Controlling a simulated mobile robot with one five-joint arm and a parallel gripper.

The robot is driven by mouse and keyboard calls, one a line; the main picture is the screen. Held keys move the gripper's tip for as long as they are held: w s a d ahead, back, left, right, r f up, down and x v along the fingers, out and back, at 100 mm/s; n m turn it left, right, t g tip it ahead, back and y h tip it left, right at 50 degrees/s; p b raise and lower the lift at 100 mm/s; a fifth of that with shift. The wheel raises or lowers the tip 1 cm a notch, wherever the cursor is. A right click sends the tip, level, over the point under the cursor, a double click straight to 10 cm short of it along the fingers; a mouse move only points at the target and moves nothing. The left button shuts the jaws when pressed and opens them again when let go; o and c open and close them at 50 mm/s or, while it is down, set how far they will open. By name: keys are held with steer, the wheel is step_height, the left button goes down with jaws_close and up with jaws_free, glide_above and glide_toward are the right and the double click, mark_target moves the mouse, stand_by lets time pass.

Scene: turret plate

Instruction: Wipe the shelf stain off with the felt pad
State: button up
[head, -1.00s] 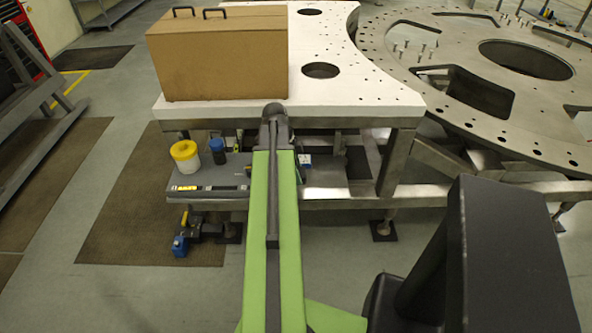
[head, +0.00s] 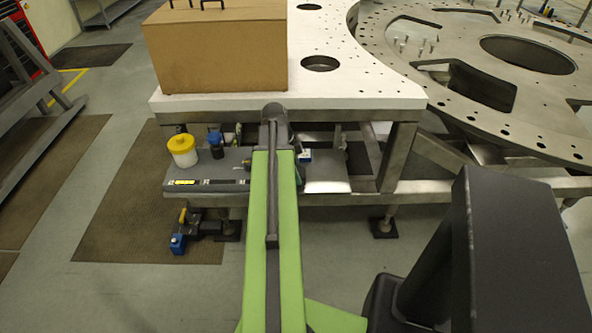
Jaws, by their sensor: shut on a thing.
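The grey shelf (head: 207,174) sits under the white plate, behind and to the left of my green arm. I cannot make out a stain on the part of it that shows. I cannot make out the felt pad either. My arm reaches forward to a dark joint at the shelf, and my gripper is hidden behind it. A small blue and white thing (head: 305,156) shows just right of the arm; I cannot tell what it is.
A yellow-lidded white jar (head: 182,151) and a blue-capped container (head: 215,145) stand on the shelf, left of my arm. A cardboard box (head: 215,50) rests on the white plate (head: 350,85) above. A blue-ended device (head: 180,243) is below the shelf.

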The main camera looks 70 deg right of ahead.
steer(key=shift+f+b, duration=0.85)
steer(key=shift+f, duration=0.05)
steer(key=shift+w+a+r, duration=0.1)
steer(key=shift+w+a, duration=0.15)
steer(key=shift+w, duration=0.35)
steer(key=shift+w+a+f, duration=0.1)
steer(key=shift+w+a, duration=0.1)
steer(key=shift+w, duration=0.45)
steer(key=shift+w+a+r, duration=0.1)
steer(key=shift+w+a, duration=0.15)
steer(key=shift+w, duration=0.35)
steer(key=shift+w+r, duration=0.1)
steer(key=shift+c, duration=1.3)
steer(key=shift+s+d+r+p, duration=0.15)
steer(key=shift+s+d, duration=0.2)
steer(key=shift+s, duration=0.65)
steer(key=shift+s+d+f+p, duration=0.15)
steer(key=shift+s+d, duration=0.2)
steer(key=shift+s, duration=0.6)
steer(key=shift+r, duration=0.15)
step_height(320, 180, up, 6)
steer(key=p, duration=0.6)
